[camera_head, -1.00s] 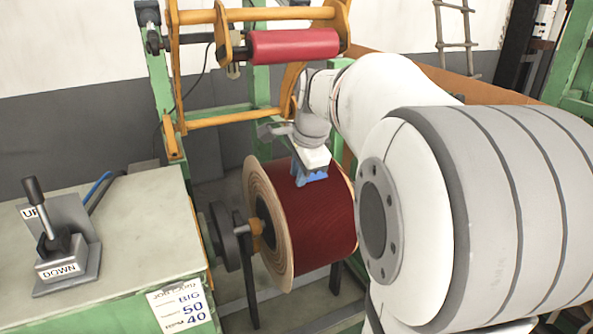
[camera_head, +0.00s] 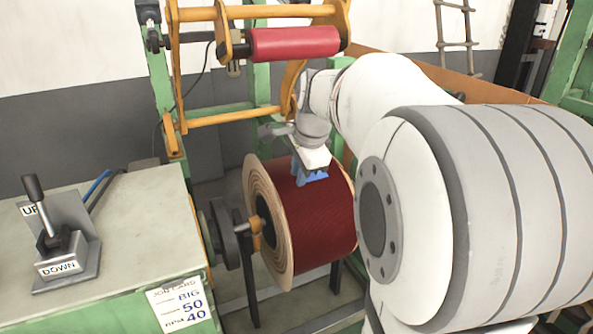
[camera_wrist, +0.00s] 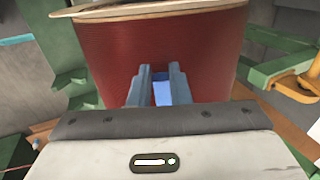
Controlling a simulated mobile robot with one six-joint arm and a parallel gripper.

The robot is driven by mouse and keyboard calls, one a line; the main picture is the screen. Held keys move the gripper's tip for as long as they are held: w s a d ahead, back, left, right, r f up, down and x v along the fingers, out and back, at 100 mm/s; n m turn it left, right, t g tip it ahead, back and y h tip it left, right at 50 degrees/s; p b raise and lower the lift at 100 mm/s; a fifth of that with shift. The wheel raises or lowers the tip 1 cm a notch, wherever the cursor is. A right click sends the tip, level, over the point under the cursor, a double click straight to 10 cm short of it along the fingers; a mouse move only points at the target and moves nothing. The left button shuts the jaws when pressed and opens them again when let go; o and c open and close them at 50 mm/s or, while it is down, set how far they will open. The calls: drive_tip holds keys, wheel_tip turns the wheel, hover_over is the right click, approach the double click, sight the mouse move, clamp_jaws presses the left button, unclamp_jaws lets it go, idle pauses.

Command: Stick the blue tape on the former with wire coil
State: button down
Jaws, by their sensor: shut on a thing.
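The former with wire coil (camera_head: 318,228) is a dark red drum of wire with a round tan flange at its left end, mounted on its side on a shaft. The coil also fills the upper middle of the wrist view (camera_wrist: 110,62). My gripper (camera_head: 312,176) has blue fingers and is at the top of the coil's red surface; I cannot tell whether they touch. In the wrist view my gripper (camera_wrist: 160,72) points at the coil, with a small light-blue piece, the blue tape (camera_wrist: 162,93), held between the fingers. In the head view the tape is not distinguishable from the fingers.
A yellow frame with a red roller (camera_head: 293,45) stands above and behind the coil. A green-edged table (camera_head: 150,215) at the left carries an UP/DOWN lever (camera_head: 62,245) and a job card (camera_head: 180,307). My arm covers the right side.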

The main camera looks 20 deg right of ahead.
drive_tip(key=shift+f, duration=0.1)
drive_tip(key=c, duration=1.3)
unclamp_jaws()
drive_tip(key=shift+o, duration=0.7)
drive_tip(key=o, duration=0.5)
drive_tip(key=shift+r+p, duration=2)
drive_tip(key=shift+r, duration=0.55)
drive_tip(key=s+a+f+n+b, duration=0.1)
drive_tip(key=s+a+f+n, duration=0.2)
drive_tip(key=s+n, duration=0.3)
drive_tip(key=s+a+f+n+b, duration=0.1)
drive_tip(key=s+a+f+n, duration=0.3)
drive_tip(key=s+f+n, duration=0.2)
drive_tip(key=s+a+f+n+g+b, duration=0.1)
drive_tip(key=s+a+f+n, duration=0.2)
drive_tip(key=s, duration=0.5)
drive_tip(key=shift+s+a+f+n, duration=0.1)
drive_tip(key=shift+a+f+n, duration=0.1)
drive_tip(key=shift+f+n, duration=0.4)
drive_tip(key=shift+a+f+n, duration=0.2)
drive_tip(key=shift+f+n, duration=0.1)
drive_tip(key=shift+n, duration=0.5)
